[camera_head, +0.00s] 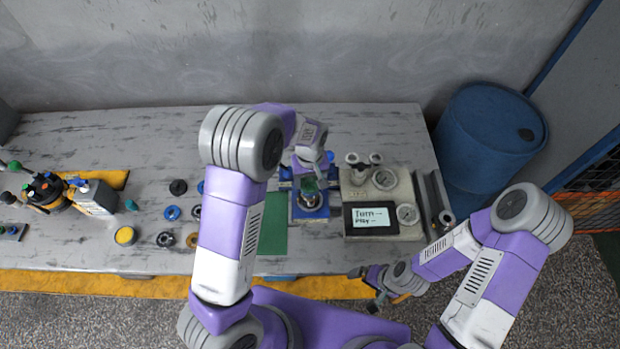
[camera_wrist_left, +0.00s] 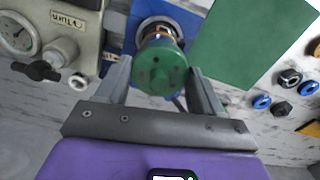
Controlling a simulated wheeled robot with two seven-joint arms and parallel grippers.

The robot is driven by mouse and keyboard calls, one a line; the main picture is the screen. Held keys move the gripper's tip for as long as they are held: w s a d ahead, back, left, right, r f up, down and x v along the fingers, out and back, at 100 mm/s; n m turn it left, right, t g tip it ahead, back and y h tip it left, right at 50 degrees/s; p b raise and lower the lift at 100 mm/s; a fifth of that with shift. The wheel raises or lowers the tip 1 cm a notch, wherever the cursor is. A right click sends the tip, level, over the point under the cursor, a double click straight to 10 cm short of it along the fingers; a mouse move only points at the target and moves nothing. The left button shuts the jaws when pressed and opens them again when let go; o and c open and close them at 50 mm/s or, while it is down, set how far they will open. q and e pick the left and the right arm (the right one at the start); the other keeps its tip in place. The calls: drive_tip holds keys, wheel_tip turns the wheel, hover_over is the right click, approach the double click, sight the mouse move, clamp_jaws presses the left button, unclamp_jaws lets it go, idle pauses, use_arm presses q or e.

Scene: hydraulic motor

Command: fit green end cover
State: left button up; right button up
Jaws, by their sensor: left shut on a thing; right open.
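The green end cover (camera_wrist_left: 160,68) is a round green cap held between the fingers of my left gripper (camera_wrist_left: 163,88) in the left wrist view. It sits in line with the silver motor body (camera_wrist_left: 165,28) on the blue fixture (camera_wrist_left: 143,14); I cannot tell whether they touch. In the head view the green cover (camera_head: 309,186) shows above the blue fixture (camera_head: 297,212), and my left arm hides part of it. My right gripper (camera_head: 372,289) is open and empty in front of the table's front edge.
A grey test unit (camera_head: 357,190) with gauges and a screen stands right of the fixture. A green mat (camera_head: 273,238) lies to its left. Several small rings and caps (camera_head: 172,212) are spread further left. A blue barrel (camera_head: 487,130) stands beyond the table's right end.

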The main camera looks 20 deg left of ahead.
use_arm(q)
drive_tip(key=shift+f, duration=0.35)
drive_tip(key=shift+r, duration=0.15)
idle(0.6)
drive_tip(key=shift+r, duration=0.25)
drive_tip(key=shift+f+b, duration=0.3)
drive_tip(key=shift+f, duration=0.2)
idle(0.4)
drive_tip(key=o, duration=1.4)
drive_tip(key=shift+c, duration=0.2)
drive_tip(key=shift+o, duration=0.3)
drive_tip(key=shift+r, duration=0.1)
